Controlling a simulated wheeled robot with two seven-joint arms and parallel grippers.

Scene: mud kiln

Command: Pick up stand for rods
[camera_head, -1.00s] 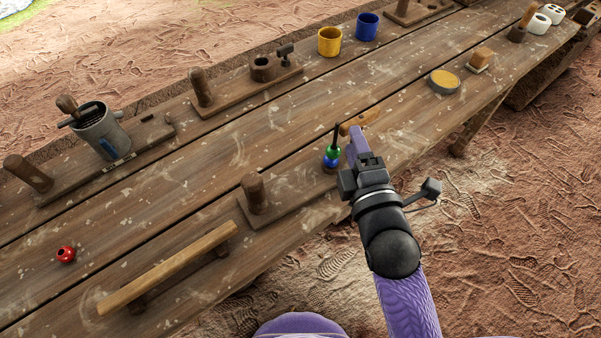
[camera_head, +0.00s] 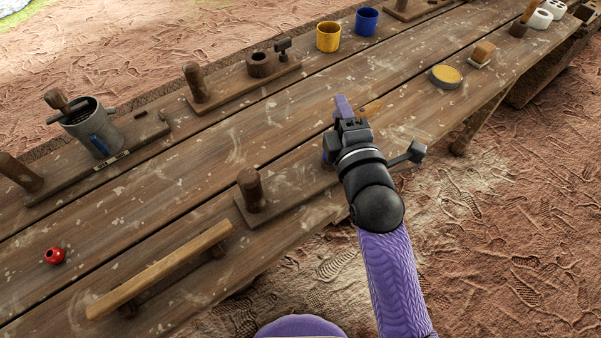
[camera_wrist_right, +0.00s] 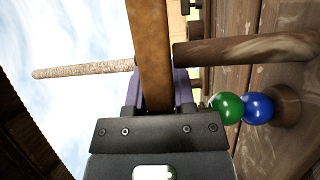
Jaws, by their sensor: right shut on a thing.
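My right gripper (camera_head: 345,106) has purple fingers and is over the right half of the bench. It is shut on a brown wooden piece (camera_head: 372,107), possibly the stand for rods. In the right wrist view this piece is a long flat bar (camera_wrist_right: 150,50) gripped between the fingers. In the head view the gripper hides much of it. A green ball (camera_wrist_right: 227,107) and a blue ball (camera_wrist_right: 258,108) sit beside the gripper in the wrist view; in the head view they are mostly hidden behind it. My left gripper is not in view.
The long wooden bench (camera_head: 290,140) holds pegged boards, a grey metal can (camera_head: 92,128), a yellow cup (camera_head: 328,37), a blue cup (camera_head: 367,22), a round yellow-topped tin (camera_head: 445,76) and a red ball (camera_head: 55,256). A raised wooden bar (camera_head: 160,270) lies near the front edge.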

